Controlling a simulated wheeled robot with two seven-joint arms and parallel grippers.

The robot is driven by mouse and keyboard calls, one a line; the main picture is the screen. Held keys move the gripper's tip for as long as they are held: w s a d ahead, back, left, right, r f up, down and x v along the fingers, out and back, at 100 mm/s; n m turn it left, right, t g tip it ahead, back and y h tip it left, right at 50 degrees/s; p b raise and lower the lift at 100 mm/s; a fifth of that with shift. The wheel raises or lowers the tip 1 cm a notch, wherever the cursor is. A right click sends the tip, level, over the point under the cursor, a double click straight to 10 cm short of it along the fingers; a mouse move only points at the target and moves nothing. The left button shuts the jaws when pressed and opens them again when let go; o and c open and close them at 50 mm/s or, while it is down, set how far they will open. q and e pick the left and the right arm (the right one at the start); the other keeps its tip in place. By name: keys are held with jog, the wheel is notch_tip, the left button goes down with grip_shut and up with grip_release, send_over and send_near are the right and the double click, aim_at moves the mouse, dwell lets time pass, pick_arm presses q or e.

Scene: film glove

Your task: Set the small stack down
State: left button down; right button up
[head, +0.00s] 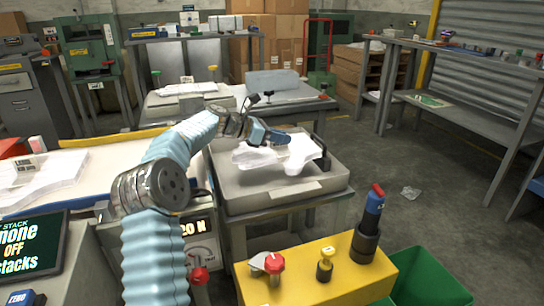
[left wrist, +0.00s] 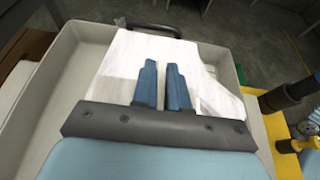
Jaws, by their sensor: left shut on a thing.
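A small stack of white, thin film sheets (head: 295,155) lies over the shallow grey tray (head: 285,200) in the middle of the head view. It also shows in the left wrist view (left wrist: 120,75), spread beneath and around the fingers. My left gripper (head: 277,138) reaches in from the left and is at the upper side of the stack. Its blue fingers (left wrist: 161,88) are close together, shut on the white stack. The fingertips hide the gripped spot, and I cannot tell whether all of the stack touches the tray floor. My right gripper is not in view.
A dark bar handle (head: 322,152) stands at the tray's right side. A yellow control box (head: 315,280) with knobs and a green bin (head: 425,280) are in front. Another white stack (head: 40,178) lies at left. A screen (head: 30,245) stands at lower left.

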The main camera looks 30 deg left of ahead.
aim_at(273, 144)
pick_arm(q)
jog(key=a+f, duration=0.2)
jog(key=f, duration=0.1)
jog(key=shift+s+a, duration=0.2)
jog(key=shift+s, duration=0.1)
jog(key=f, duration=0.1)
jog(key=f+b, duration=0.1)
jog(key=f, duration=0.1)
jog(key=shift+a+f, duration=0.2)
jog(key=shift+f, duration=0.05)
jog(key=c, duration=1.1)
grip_release()
jog(key=shift+c, duration=0.2)
jog(key=v, duration=1.2)
